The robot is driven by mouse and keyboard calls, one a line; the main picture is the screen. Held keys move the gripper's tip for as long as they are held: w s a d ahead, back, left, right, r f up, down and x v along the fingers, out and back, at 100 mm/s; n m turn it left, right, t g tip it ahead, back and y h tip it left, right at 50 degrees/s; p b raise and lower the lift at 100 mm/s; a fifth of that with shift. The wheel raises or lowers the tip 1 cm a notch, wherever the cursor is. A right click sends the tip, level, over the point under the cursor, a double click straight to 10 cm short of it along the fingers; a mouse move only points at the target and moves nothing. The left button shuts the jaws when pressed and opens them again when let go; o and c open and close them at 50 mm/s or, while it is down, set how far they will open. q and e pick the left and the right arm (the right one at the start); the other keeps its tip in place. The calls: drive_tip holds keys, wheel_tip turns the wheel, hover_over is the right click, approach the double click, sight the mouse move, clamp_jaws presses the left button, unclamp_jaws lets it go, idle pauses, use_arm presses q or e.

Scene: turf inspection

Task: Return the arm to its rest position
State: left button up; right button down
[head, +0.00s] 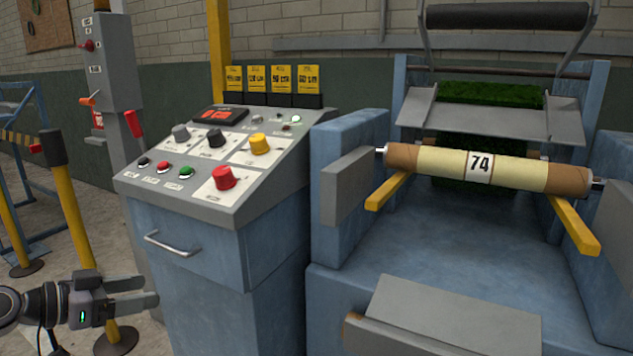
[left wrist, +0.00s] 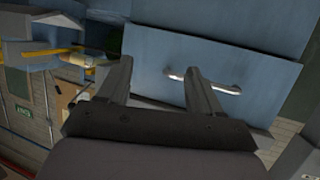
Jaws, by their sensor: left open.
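My left gripper (head: 150,292) is at the lower left of the head view, in front of and left of the blue console's drawer. Its two fingers are apart with nothing between them. In the left wrist view the open fingers (left wrist: 158,85) point toward the blue drawer front (left wrist: 230,55) and its metal handle (left wrist: 205,80). The handle (head: 172,246) looks clear of the fingers in the head view. My right gripper is not in view.
The console's sloped panel (head: 262,180) carries several knobs and buttons. Right of it stands a blue machine (head: 440,235) with a roll (head: 440,163) marked 74 across yellow arms. A yellow post (head: 70,205) and blue railing (head: 20,140) stand left, near my arm.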

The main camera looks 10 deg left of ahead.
use_arm(q)
drive_tip(key=s+d+f+n+g+y, duration=0.15)
drive_tip(key=s+d+f, duration=0.25)
drive_tip(key=f, duration=0.6)
drive_tip(key=s+d+f+n+y, duration=0.15)
drive_tip(key=s+d+f, duration=0.25)
drive_tip(key=f, duration=0.5)
drive_tip(key=s+d+f+n+y, duration=0.1)
drive_tip(key=s+d+f+y, duration=0.1)
drive_tip(key=s+d+f, duration=0.5)
drive_tip(key=s+d+r+y, duration=0.1)
drive_tip(key=s+d+r, duration=0.1)
drive_tip(key=s+d, duration=0.35)
drive_tip(key=s+a+r+p, duration=0.1)
drive_tip(key=a+r+p, duration=0.1)
drive_tip(key=r+p, duration=0.5)
drive_tip(key=s+a+r+p, duration=0.1)
drive_tip(key=a+r+p, duration=0.1)
drive_tip(key=r+p, duration=0.6)
drive_tip(key=p, duration=0.4)
drive_tip(key=shift+s+a+n+t+y, duration=0.25)
drive_tip(key=shift+n+t+y, duration=0.05)
drive_tip(key=shift+n+t, duration=0.1)
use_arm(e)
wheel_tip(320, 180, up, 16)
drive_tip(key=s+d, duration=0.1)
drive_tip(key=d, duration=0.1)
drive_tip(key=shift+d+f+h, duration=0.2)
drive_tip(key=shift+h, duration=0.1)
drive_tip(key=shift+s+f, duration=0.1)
